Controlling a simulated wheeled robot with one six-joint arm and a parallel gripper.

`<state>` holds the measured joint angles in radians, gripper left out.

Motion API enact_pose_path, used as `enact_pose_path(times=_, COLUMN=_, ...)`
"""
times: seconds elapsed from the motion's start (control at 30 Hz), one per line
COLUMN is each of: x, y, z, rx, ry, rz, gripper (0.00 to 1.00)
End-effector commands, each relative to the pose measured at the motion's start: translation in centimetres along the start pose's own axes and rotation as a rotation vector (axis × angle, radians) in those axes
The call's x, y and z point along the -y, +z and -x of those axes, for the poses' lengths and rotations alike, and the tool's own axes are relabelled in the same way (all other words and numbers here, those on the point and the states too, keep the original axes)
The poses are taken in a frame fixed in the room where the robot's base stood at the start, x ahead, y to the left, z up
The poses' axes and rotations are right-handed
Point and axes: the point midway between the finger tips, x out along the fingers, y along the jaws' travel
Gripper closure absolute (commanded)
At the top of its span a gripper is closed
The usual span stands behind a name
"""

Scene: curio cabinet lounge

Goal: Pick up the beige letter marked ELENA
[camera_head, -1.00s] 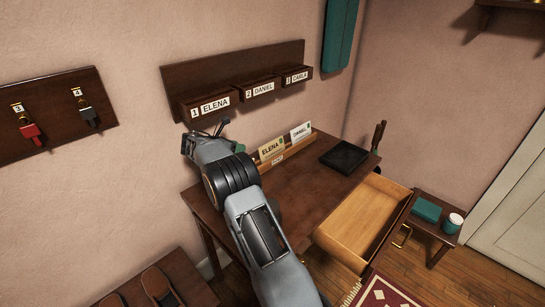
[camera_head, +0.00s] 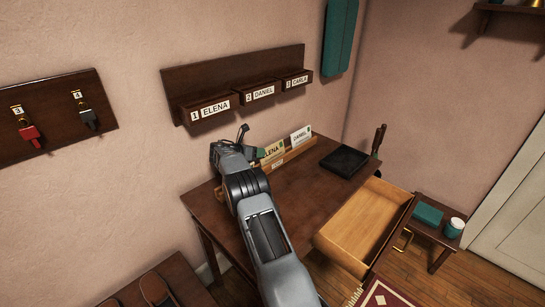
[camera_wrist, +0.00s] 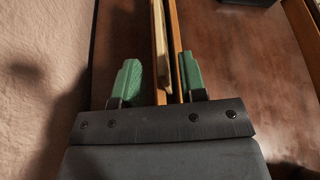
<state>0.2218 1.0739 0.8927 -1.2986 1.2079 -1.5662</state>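The beige letter marked ELENA (camera_head: 274,149) stands upright in a wooden letter holder (camera_head: 290,157) on the desk; its left part is hidden behind my gripper in the head view. My gripper (camera_wrist: 158,76) is open, at the left end of the holder. In the wrist view its two green fingers lie on either side of the holder's line, with a pale letter edge (camera_wrist: 163,45) seen edge-on between the wooden strips. Neither finger is clearly touching the letter.
A white letter marked DANIEL (camera_head: 301,135) stands right of ELENA's. A black tray (camera_head: 344,160) lies on the desk (camera_head: 305,183), and a drawer (camera_head: 362,225) is pulled open. Labelled wall boxes (camera_head: 209,108) hang above my gripper. The desktop between holder and drawer is clear.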

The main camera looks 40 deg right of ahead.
Motion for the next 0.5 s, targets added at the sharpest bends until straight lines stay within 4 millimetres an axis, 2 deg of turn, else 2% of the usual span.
enact_pose_path(times=0.03, x=0.2, y=0.1, z=-0.9, rx=-0.001, ry=-0.003, rz=-0.002, gripper=0.62)
enact_pose_path(times=0.2, x=0.2, y=0.1, z=-3.0, rx=-0.001, ry=-0.002, rz=-0.001, gripper=0.62)
enact_pose_path(times=0.5, x=0.2, y=0.1, z=-3.9, rx=0.0, ry=0.0, rz=0.0, gripper=0.62)
